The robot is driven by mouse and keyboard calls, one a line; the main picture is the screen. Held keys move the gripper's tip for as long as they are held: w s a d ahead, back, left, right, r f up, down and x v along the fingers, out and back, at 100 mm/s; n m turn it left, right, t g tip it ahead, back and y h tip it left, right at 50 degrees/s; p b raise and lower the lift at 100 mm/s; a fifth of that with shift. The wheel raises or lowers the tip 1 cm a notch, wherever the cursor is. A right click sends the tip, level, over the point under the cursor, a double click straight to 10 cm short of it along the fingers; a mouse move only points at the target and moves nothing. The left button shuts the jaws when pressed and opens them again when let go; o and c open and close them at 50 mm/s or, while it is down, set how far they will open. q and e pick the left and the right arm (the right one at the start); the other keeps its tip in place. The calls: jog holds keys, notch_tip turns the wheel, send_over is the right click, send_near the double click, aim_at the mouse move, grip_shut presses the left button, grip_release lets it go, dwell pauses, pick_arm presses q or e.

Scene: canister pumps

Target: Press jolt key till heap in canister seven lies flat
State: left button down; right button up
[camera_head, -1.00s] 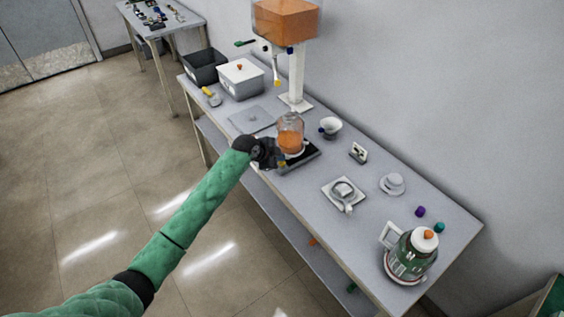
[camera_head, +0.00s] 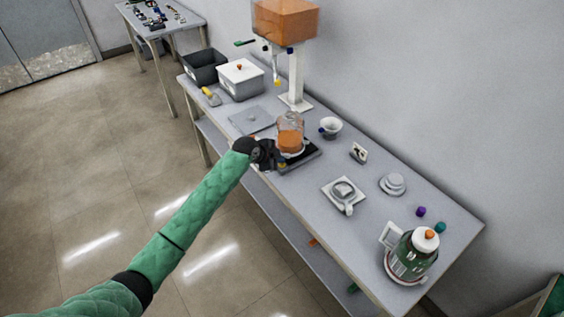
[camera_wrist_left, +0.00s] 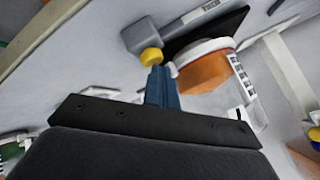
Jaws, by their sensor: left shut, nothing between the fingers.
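A clear canister (camera_head: 290,134) with orange material in its lower part stands on a dark flat base (camera_head: 305,158) near the table's front edge. In the left wrist view the orange fill (camera_wrist_left: 205,74) shows behind a white ring, with a black-and-white marked strip beside it. A yellow round key (camera_wrist_left: 151,56) sits on a grey block at the base's edge. My left gripper (camera_head: 279,160) is shut and empty, beside the canister; its blue fingertips (camera_wrist_left: 158,72) are close to the yellow key, contact unclear. The fill's top is too small to judge. My right gripper is not seen.
A hopper of orange material (camera_head: 285,20) stands on a white post behind. A white bin (camera_head: 240,82), black bin (camera_head: 205,66), white cup (camera_head: 331,126), small scale (camera_head: 344,192) and green-bodied jar (camera_head: 412,256) share the table. A grey plate (camera_head: 251,120) lies left of the canister.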

aim_at(280, 165)
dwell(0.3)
pick_arm(q)
jog(key=shift+r+p, duration=0.7)
jog(key=shift+r, duration=0.4)
notch_tip(280, 165, up, 5)
jog(key=p, duration=0.3)
jog(key=shift+s+f, duration=0.1)
dwell(0.7)
